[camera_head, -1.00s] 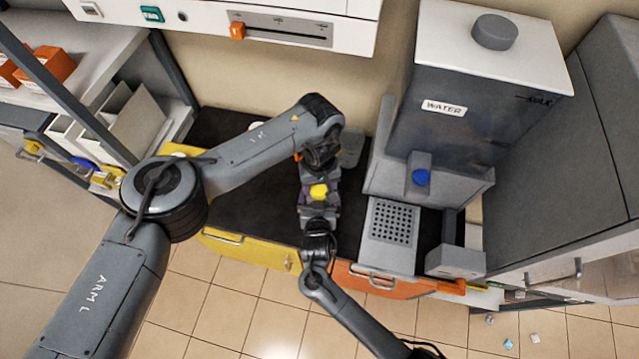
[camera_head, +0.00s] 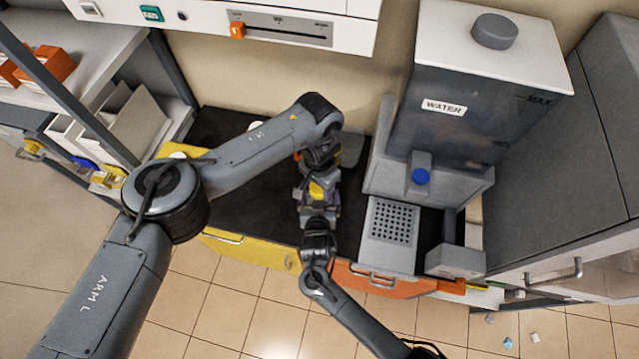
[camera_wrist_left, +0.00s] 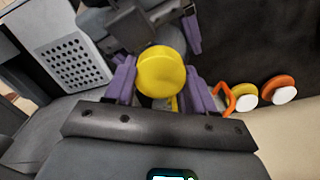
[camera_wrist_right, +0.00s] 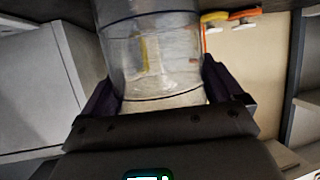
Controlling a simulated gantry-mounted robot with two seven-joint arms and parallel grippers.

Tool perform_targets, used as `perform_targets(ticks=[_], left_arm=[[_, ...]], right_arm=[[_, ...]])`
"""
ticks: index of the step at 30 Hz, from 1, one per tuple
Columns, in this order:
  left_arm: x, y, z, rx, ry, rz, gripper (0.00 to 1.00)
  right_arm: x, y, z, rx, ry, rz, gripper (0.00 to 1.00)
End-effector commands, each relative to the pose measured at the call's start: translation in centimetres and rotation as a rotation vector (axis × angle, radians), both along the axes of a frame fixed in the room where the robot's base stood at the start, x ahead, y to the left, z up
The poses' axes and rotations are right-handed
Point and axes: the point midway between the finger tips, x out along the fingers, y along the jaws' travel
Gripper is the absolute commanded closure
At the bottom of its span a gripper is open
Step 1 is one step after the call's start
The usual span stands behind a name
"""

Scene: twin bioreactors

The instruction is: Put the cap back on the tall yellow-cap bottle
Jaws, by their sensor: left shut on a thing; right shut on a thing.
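The yellow cap (camera_wrist_left: 161,74) sits between the purple fingers of my left gripper (camera_wrist_left: 160,84), which is shut on it. The cap also shows between the grippers in the head view (camera_head: 316,190). My right gripper (camera_wrist_right: 158,95) is shut on a clear bottle (camera_wrist_right: 152,50), one finger on each side of it. In the head view the two grippers meet closely over the dark bench, with the left one on the far side. The bottle's mouth is hidden, so I cannot tell whether the cap touches it.
A grey water dispenser (camera_head: 462,120) with a perforated tray (camera_head: 392,222) stands to the right. White-and-orange (camera_wrist_left: 278,89) and white-and-yellow (camera_wrist_left: 245,96) round parts lie beyond the left gripper.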

Motion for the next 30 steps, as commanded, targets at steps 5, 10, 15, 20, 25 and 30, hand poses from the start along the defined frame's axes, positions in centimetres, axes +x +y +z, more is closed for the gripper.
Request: perform_targets(ticks=[5, 10, 15, 20, 25, 30], left_arm=[[0.1, 0.1, 0.0, 0.002, -0.001, -0.012, 0.82], [0.1, 0.1, 0.0, 0.002, -0.001, -0.01, 0.38], [0.0, 0.1, 0.0, 0.002, -0.001, -0.01, 0.2], [0.0, 0.0, 0.0, 0.001, -0.001, -0.01, 0.2], [0.0, 0.0, 0.4, 0.0, -0.001, -0.01, 0.2], [0.1, 0.0, 2.0, 0.0, -0.003, -0.01, 0.2]], right_arm=[[0.0, 0.0, 0.0, 0.0, 0.0, -0.001, 0.91], [0.0, 0.0, 0.0, 0.0, 0.0, -0.001, 0.91], [0.0, 0.0, 0.0, 0.0, 0.0, -0.001, 0.91], [0.0, 0.0, 0.0, 0.0, 0.0, -0.001, 0.91], [0.0, 0.0, 0.0, 0.0, 0.0, -0.001, 0.91], [0.0, 0.0, 0.0, 0.0, 0.0, 0.0, 0.91]])
